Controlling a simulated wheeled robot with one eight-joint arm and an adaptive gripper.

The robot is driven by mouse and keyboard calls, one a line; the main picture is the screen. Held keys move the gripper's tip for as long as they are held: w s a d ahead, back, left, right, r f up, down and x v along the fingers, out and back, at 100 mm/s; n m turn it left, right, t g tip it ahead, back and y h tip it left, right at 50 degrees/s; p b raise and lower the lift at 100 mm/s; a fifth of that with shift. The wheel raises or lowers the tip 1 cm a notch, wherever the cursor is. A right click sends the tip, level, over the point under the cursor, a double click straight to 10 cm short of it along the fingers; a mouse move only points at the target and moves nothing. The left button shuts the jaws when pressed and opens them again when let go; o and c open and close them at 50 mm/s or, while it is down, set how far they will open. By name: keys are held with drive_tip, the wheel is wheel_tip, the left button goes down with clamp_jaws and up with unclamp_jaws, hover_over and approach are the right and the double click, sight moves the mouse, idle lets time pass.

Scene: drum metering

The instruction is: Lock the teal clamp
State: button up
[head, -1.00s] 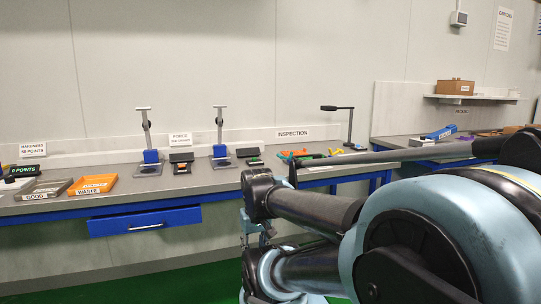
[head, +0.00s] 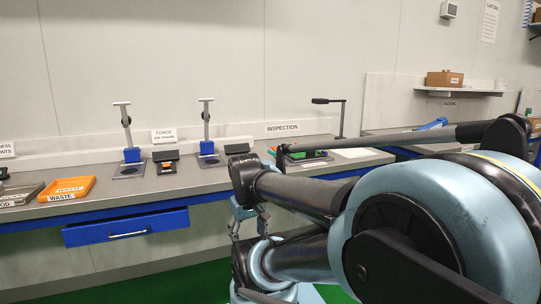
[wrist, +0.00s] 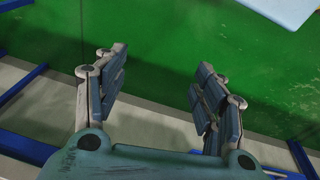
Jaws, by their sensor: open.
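I cannot make out a teal clamp in either view. In the head view, small green (head: 305,155) and orange pieces lie on the bench below the INSPECTION sign (head: 283,127), and my arm hides part of that area. My gripper (wrist: 161,60) is open and empty in the wrist view, its two fingers spread apart over the green floor (wrist: 165,85). Nothing lies between the fingers. In the head view my gripper is low in front of the bench, partly hidden by my arm.
The grey bench (head: 225,178) runs along the wall with an open blue drawer (head: 126,228) jutting out. On it are an orange WASTE tray (head: 68,188), two blue-based stands (head: 131,155) (head: 207,148) and a black lamp (head: 341,118). A cardboard box (head: 445,79) sits on a shelf.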

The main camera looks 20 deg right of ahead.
drive_tip(key=w+d+r+n+h, duration=0.3)
drive_tip(key=w+r+n+h, duration=0.1)
drive_tip(key=w, duration=0.5)
drive_tip(key=w+d+r+n+h, duration=0.3)
drive_tip(key=w+r+n+h, duration=0.1)
drive_tip(key=w, duration=0.6)
drive_tip(key=w+d+r+n+g+h, duration=0.1)
drive_tip(key=w+d+r+n+h, duration=0.3)
drive_tip(key=w, duration=0.6)
wheel_tip(320, 180, up, 2)
drive_tip(key=shift+w+d+r+n, duration=0.1)
drive_tip(key=shift+n, duration=0.6)
drive_tip(key=w+a+n+h, duration=0.1)
drive_tip(key=w, duration=0.2)
drive_tip(key=w+a+n+h, duration=0.1)
drive_tip(key=w+h, duration=0.1)
drive_tip(key=w, duration=0.1)
drive_tip(key=w+a+n+h, duration=0.1)
drive_tip(key=w+a, duration=0.1)
drive_tip(key=shift+w, duration=0.4)
drive_tip(key=shift+w+a+n+h, duration=0.3)
drive_tip(key=shift+w+a+h, duration=0.2)
drive_tip(key=shift+h, duration=0.1)
drive_tip(key=d, duration=1.7)
drive_tip(key=shift+w+d, duration=0.2)
drive_tip(key=shift+w, duration=0.15)
drive_tip(key=c, duration=1.1)
